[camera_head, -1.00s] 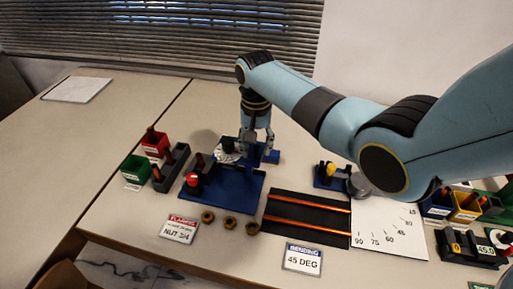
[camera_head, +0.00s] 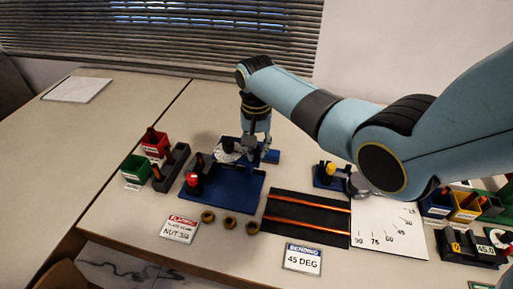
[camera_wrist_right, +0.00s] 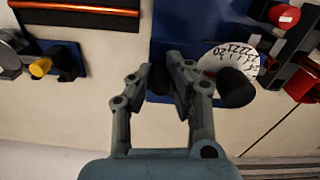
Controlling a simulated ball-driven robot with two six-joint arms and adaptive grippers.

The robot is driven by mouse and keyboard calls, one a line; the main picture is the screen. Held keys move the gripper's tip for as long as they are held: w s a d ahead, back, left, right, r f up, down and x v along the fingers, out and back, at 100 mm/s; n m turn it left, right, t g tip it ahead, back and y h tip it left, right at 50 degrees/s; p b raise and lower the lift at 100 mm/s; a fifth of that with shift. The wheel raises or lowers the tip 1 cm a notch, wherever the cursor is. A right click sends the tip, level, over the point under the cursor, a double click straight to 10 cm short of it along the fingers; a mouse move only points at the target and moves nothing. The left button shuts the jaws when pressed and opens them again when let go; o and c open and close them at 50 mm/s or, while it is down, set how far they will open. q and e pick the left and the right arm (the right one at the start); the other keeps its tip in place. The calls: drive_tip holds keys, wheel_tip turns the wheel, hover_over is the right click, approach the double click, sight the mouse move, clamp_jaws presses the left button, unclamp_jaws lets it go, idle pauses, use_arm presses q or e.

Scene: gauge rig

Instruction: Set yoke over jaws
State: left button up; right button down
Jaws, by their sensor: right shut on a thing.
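A blue gauge rig (camera_head: 232,186) stands on the table. It carries a round white disc (camera_head: 226,150) and a red-capped knob (camera_head: 193,180). In the right wrist view the disc (camera_wrist_right: 229,60) bears printed figures and has a black knob (camera_wrist_right: 236,88) beside my right gripper (camera_wrist_right: 163,76). My right gripper (camera_head: 257,154) reaches down at the rig's far right corner. It is shut on a dark part between its fingers, which looks like the yoke; the fingers hide most of it. The jaws cannot be made out. My left gripper is not in view.
Left of the rig are a red bin (camera_head: 155,144), a green bin (camera_head: 135,168) and a dark holder (camera_head: 171,168). Brass nuts (camera_head: 229,223) lie in front. A black mat (camera_head: 305,220) with copper rods and a white angle sheet (camera_head: 392,228) lie to the right.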

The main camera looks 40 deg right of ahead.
sight(221, 149)
drive_tip(key=w+a+b, duration=0.3)
drive_tip(key=w+a, duration=0.1)
drive_tip(key=w+a+b, duration=0.2)
drive_tip(key=w, duration=0.1)
drive_tip(key=shift+f+b, duration=0.25)
drive_tip(key=shift+b, duration=0.1)
drive_tip(key=shift+w+a+r, duration=0.15)
drive_tip(key=shift+w, duration=0.05)
drive_tip(key=shift+r, duration=0.15)
drive_tip(key=c, duration=1.2)
unclamp_jaws()
drive_tip(key=shift+w+a, duration=0.15)
drive_tip(key=shift+w, duration=0.05)
drive_tip(key=shift+c, duration=0.2)
drive_tip(key=shift+s, duration=0.1)
drive_tip(key=shift+r, duration=0.1)
wheel_tip(221, 149, up, 12)
